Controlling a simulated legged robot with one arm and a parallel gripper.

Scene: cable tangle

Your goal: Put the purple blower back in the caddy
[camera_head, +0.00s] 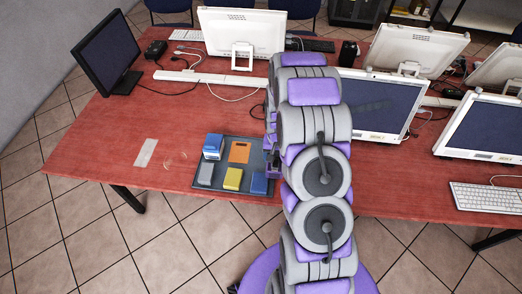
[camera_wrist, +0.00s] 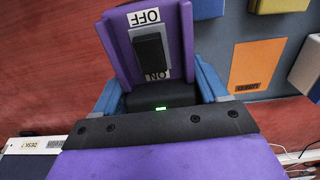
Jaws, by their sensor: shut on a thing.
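The purple blower (camera_wrist: 155,45) shows in the wrist view with a black switch marked OFF and ON. My gripper (camera_wrist: 160,90) is shut on it, with a blue finger at each side. The caddy (camera_head: 222,164) is a dark grey tray on the red table in the head view, holding blue, orange, grey and yellow pieces. Part of the caddy (camera_wrist: 236,32) also shows at the upper right of the wrist view, beside the blower. In the head view my arm hides most of the gripper and the caddy's right edge. The blower's lower end and its height above the table cannot be told.
An orange piece (camera_head: 239,151) and a blue box (camera_head: 212,146) occupy the caddy's back part. A pale card (camera_head: 146,152) lies left of it. A black monitor (camera_head: 108,52), a white monitor (camera_head: 243,32) and cables stand behind; more screens stand right. The table's front edge is close to the caddy.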

